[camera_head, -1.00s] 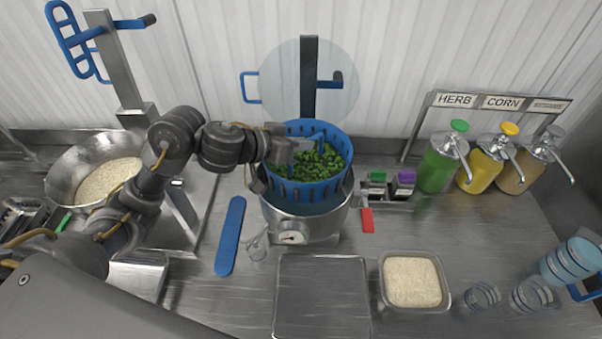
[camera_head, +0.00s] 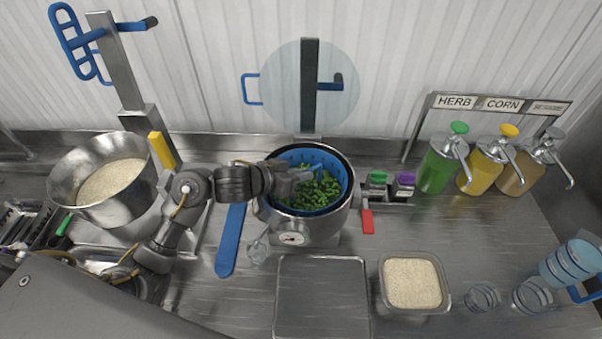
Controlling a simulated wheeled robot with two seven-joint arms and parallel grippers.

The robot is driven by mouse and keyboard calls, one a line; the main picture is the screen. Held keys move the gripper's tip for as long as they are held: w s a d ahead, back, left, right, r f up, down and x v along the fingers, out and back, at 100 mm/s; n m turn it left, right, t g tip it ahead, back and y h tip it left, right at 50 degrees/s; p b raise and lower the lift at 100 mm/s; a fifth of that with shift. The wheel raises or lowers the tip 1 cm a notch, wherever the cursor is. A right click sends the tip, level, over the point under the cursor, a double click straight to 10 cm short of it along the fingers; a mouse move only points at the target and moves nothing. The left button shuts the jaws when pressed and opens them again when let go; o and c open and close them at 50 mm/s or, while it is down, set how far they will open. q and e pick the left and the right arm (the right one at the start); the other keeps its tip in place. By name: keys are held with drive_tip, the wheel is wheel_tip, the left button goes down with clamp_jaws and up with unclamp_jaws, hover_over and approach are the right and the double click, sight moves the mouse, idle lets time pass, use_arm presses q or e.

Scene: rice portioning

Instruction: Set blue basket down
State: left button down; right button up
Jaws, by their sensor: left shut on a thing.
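The blue basket (camera_head: 322,158) holds green vegetables (camera_head: 322,191) and sits down inside the round steel pot (camera_head: 316,228), its rim near the level of the pot's rim. My left gripper (camera_head: 296,180) reaches in from the left over the pot and is shut on the basket at its near left part; the fingers partly hide the grip. My right gripper is not in view.
A steel bowl of rice (camera_head: 62,178) stands at the left. A blue long-handled tool (camera_head: 229,240) lies left of the pot. A bare steel tray (camera_head: 321,300) and a rice container (camera_head: 440,262) are in front. Sauce pump bottles (camera_head: 437,168) stand at the right.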

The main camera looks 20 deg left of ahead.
use_arm(q)
drive_tip(key=shift+w+f, duration=0.1)
drive_tip(key=shift+f, duration=0.4)
drive_tip(key=c, duration=1.5)
unclamp_jaws()
drive_tip(key=shift+r, duration=0.15)
drive_tip(key=v, duration=1.2)
drive_tip(key=shift+r, duration=0.4)
